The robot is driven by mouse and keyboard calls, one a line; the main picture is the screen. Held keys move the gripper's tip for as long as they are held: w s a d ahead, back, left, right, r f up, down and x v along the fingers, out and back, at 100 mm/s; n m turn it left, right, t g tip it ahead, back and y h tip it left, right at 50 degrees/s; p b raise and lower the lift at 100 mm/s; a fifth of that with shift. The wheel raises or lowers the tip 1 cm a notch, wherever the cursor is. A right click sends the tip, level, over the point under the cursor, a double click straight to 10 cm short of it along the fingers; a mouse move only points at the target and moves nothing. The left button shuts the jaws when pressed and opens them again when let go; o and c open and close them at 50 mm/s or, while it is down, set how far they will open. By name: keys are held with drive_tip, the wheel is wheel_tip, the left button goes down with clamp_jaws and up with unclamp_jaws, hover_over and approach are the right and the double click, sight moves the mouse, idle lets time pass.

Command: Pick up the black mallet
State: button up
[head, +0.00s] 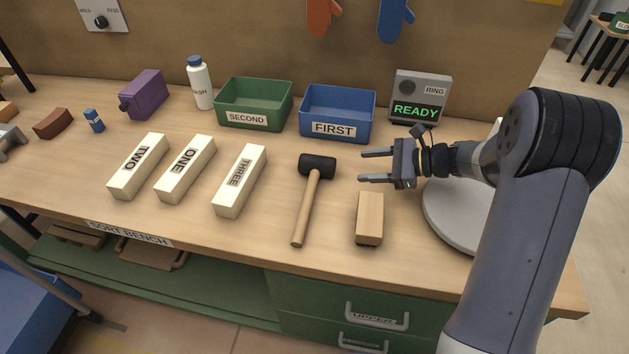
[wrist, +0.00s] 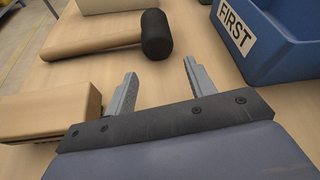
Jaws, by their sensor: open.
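The black mallet (head: 318,165) lies on the bench with its black head toward the back and its wooden handle pointing to the front. It also shows in the wrist view (wrist: 156,35), beyond my fingertips, with the handle running left. My gripper (head: 362,167) is open and empty, to the right of the mallet's head and apart from it. Its two fingers point left toward the head in the head view. In the wrist view my gripper (wrist: 160,70) has the head just past the gap between its fingers.
White bricks marked THREE (head: 240,182), ONE (head: 186,170) and TWO (head: 138,168) lie left. A blue FIRST bin (head: 352,112) and a green SECOND bin (head: 248,100) stand behind. A READY box (head: 425,90) stands back right.

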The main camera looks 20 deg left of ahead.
drive_tip(key=p, duration=0.1)
approach(316, 166)
drive_tip(key=a+f, duration=0.1)
drive_tip(key=w+a+f, duration=0.1)
drive_tip(key=a+f, duration=0.1)
drive_tip(key=w+a+f, duration=0.1)
drive_tip(key=a+f, duration=0.1)
drive_tip(key=shift+w, duration=0.2)
drive_tip(key=shift+c, duration=0.2)
drive_tip(key=c, duration=0.8)
